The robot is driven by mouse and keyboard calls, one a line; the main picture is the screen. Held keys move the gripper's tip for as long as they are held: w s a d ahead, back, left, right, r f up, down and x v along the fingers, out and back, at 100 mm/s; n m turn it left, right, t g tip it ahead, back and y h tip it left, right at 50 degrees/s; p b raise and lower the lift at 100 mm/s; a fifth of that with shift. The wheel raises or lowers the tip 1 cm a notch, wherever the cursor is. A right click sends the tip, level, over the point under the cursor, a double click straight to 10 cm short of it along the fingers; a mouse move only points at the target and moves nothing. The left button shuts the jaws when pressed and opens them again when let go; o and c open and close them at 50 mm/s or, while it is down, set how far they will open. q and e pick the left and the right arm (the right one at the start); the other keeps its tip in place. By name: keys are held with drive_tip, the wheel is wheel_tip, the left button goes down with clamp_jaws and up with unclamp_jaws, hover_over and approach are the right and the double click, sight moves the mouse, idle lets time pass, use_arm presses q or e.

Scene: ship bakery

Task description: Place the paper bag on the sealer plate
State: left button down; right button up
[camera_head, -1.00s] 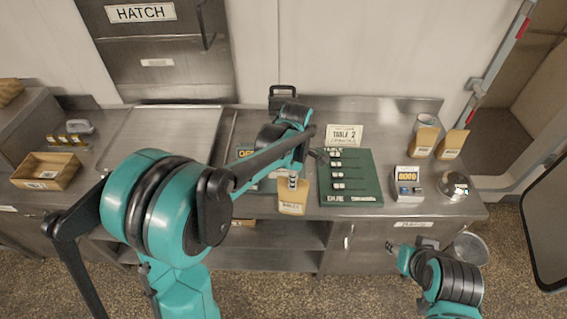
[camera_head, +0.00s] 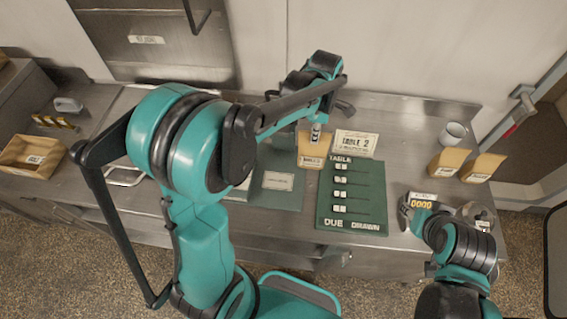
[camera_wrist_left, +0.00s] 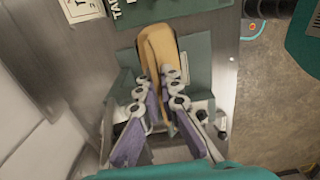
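The tan paper bag (camera_head: 311,150) hangs below my left gripper (camera_head: 316,130), left of the table card. In the left wrist view, the gripper's fingers (camera_wrist_left: 160,92) lie along both sides of the bag (camera_wrist_left: 158,48) and grip it. A green plate with a pale label (camera_head: 278,181), possibly the sealer plate, lies on the counter just in front and left of the bag. Green surface also shows below the bag in the left wrist view (camera_wrist_left: 199,75). I cannot tell whether the bag touches it. My right gripper (camera_head: 413,214) is by the counter display; its fingers are unclear.
A green board marked DUE and DRAWN (camera_head: 352,205) lies right of the plate, with a TABLE 2 card (camera_head: 354,144) behind it. Two more tan bags (camera_head: 449,160) and a white mug (camera_head: 453,134) stand at right. A numeric display (camera_head: 422,201) stands nearby.

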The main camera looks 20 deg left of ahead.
use_arm(q)
drive_tip(key=s+a+f, duration=0.5)
drive_tip(key=a+f, duration=0.5)
drive_tip(key=shift+s+f+b, duration=0.25)
drive_tip(key=shift+s+b, duration=0.05)
drive_tip(key=shift+b, duration=0.1)
drive_tip(key=shift+f, duration=0.2)
drive_tip(key=c, duration=1.7)
unclamp_jaws()
drive_tip(key=shift+r, duration=0.1)
